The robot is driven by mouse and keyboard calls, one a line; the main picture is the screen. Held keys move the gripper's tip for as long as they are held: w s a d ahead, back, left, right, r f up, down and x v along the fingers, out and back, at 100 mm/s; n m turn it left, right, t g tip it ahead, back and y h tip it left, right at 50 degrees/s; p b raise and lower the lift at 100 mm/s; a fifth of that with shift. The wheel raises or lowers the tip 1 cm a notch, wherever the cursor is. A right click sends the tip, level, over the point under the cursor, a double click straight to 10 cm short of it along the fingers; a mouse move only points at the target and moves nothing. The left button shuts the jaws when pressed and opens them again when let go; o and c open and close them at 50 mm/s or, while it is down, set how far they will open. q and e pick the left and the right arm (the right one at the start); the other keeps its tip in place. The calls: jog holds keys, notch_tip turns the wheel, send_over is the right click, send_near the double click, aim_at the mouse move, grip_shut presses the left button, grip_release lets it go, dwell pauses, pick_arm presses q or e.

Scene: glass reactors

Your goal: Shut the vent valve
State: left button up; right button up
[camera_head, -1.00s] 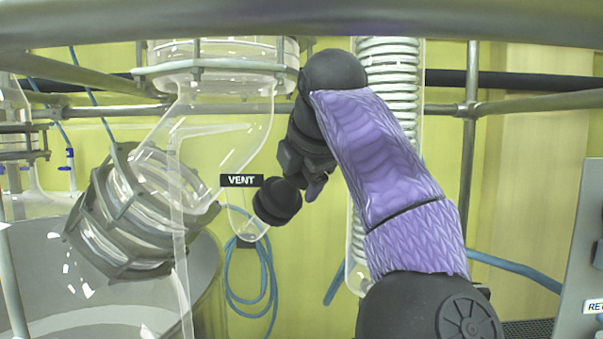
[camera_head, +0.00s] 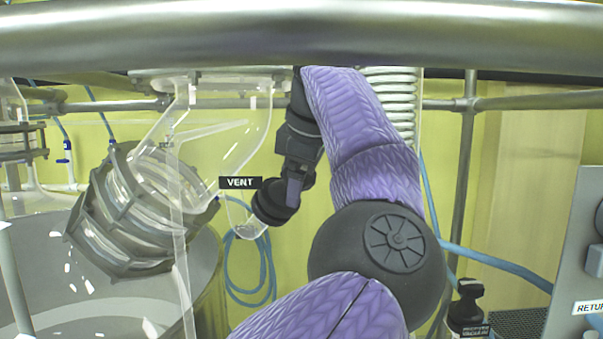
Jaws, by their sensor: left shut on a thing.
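The vent valve has a black round knob (camera_head: 272,203) on the side of a clear glass branch, beside the black VENT label (camera_head: 240,183). My left gripper (camera_head: 292,188) is shut on this knob from its right side. Its fingers are partly hidden by their own dark housing, and the contact is small in the picture. My right gripper is not in view.
A clamped glass flange (camera_head: 128,222) hangs at the left above a large vessel (camera_head: 205,280). A thick metal rail (camera_head: 300,38) crosses the top. A glass coil column (camera_head: 405,100) stands behind my arm. A grey panel (camera_head: 575,250) is at the right edge.

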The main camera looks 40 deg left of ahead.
pick_arm(q)
jog(key=m+g+p, duration=0.1)
jog(key=m, duration=0.1)
jog(key=m+g+p, duration=0.1)
jog(key=m, duration=0.1)
jog(key=shift+s+r+m, duration=0.1)
jog(key=shift+s+m, duration=0.1)
jog(key=shift+m, duration=0.1)
jog(key=m+g+p, duration=0.1)
jog(key=m, duration=0.2)
jog(key=shift+s+m+g, duration=0.15)
jog(key=shift+m+g, duration=0.25)
jog(key=shift+s+m+g, duration=0.1)
jog(key=shift+m+g, duration=0.3)
jog(key=shift+m, duration=0.6)
jog(key=shift+a+m+g+y+b, duration=0.1)
jog(key=shift+m+g+y+b, duration=0.35)
jog(key=shift+m, duration=0.65)
jog(key=shift+s, duration=0.1)
jog(key=o, duration=1.2)
jog(key=shift+c, duration=0.2)
